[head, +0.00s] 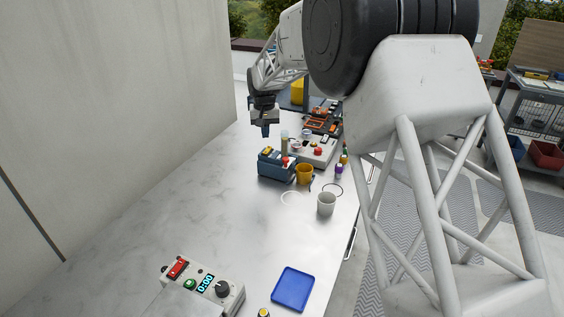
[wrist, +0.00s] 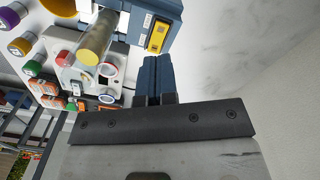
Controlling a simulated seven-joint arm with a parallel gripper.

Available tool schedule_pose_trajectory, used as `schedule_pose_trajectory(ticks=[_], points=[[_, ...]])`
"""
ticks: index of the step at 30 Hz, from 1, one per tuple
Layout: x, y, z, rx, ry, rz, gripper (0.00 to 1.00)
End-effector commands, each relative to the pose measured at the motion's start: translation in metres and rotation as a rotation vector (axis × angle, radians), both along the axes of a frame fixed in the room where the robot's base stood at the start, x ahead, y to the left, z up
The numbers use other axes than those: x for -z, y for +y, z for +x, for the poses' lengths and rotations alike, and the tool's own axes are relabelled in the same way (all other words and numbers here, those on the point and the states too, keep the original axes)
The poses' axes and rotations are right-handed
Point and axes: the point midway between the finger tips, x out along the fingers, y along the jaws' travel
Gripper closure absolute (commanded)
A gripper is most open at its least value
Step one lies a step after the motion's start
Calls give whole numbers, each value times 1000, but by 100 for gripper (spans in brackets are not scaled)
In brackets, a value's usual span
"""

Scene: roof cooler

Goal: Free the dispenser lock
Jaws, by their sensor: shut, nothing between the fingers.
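A blue-grey box, which looks like the dispenser (head: 270,170), stands on the metal table with yellow parts and a red button on top. In the wrist view the same box (wrist: 121,22) is at the top, with a yellow switch-like part (wrist: 158,36) on its face; I cannot tell for certain whether this is the lock. My gripper (head: 266,131) is above and a little behind the box, apart from it. In the wrist view its two dark blue fingers (wrist: 156,72) are together and empty, pointing toward the box, below the yellow part.
A white control panel (head: 318,155) is behind. A blue tray (head: 293,289) and a timer box (head: 203,286) are in front. The table's left side (head: 190,190) is clear.

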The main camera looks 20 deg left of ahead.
Motion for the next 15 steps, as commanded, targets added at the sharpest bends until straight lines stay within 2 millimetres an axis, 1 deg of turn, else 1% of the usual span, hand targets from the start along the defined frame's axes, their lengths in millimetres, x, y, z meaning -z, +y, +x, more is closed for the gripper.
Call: schedule_pose_trajectory(ticks=[6, 15], points=[[-10, 0, 0, 0, 0, 0, 100], [-12, 0, 0, 0, 0, 0, 100]])
